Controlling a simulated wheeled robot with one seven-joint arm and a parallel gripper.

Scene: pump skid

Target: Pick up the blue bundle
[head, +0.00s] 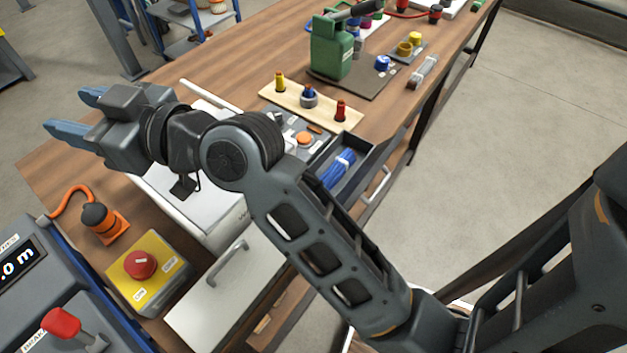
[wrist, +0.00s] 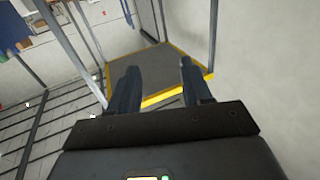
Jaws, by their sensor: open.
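The blue bundle (head: 339,169) lies in a dark open drawer or tray (head: 353,185) at the bench's front edge, in the head view. A pale band crosses it, and my arm hides part of the tray. My gripper (head: 66,116) is at the upper left of the head view, well to the left of the bundle and above the bench. Its two blue-grey fingers are apart with nothing between them. In the wrist view my gripper (wrist: 155,85) is also open and empty, facing a yellow-edged platform. The bundle is not in the wrist view.
The wooden bench (head: 190,75) holds a board of coloured pegs (head: 310,100), a green can (head: 331,48), a yellow box with a red button (head: 145,270) and an orange-based device (head: 103,222). Open floor lies right.

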